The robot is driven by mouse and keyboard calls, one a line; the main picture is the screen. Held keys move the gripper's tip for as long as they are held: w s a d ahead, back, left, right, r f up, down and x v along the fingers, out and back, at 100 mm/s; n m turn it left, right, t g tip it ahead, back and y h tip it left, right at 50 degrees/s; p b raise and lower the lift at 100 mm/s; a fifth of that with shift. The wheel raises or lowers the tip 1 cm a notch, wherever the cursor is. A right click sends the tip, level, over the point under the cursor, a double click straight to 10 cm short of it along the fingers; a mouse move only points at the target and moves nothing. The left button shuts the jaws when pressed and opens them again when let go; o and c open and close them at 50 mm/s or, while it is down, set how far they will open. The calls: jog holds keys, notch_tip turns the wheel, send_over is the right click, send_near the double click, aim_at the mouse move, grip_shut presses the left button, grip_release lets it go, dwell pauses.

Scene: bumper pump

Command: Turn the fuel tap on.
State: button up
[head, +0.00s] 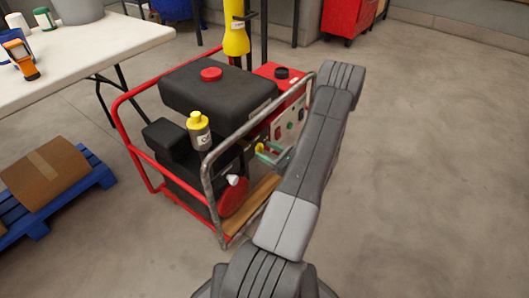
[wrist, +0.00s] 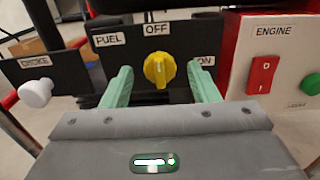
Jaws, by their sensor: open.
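The fuel tap is a yellow knob (wrist: 158,69) on a black panel labelled FUEL, OFF and ON. Its raised grip stands roughly upright, below the OFF label; the ON label is to its right. My gripper (wrist: 161,74) is open, with one green finger left of the knob and one right of it. Gaps show between the knob and both fingers. The right finger partly covers the ON label. In the head view the knob (head: 260,148) is small at the generator's side, with my gripper (head: 267,154) beside it, partly behind a frame bar.
A white choke knob (wrist: 35,93) is at the left. A red engine switch (wrist: 263,76) and a green button (wrist: 313,168) are at the right. The generator's grey frame bar (head: 207,175) stands close to my gripper. Open floor (head: 430,160) lies to the right.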

jog(key=shift+w+a, duration=0.4)
jog(key=shift+a, duration=0.2)
jog(key=c, duration=0.9)
jog(key=shift+c, duration=0.2)
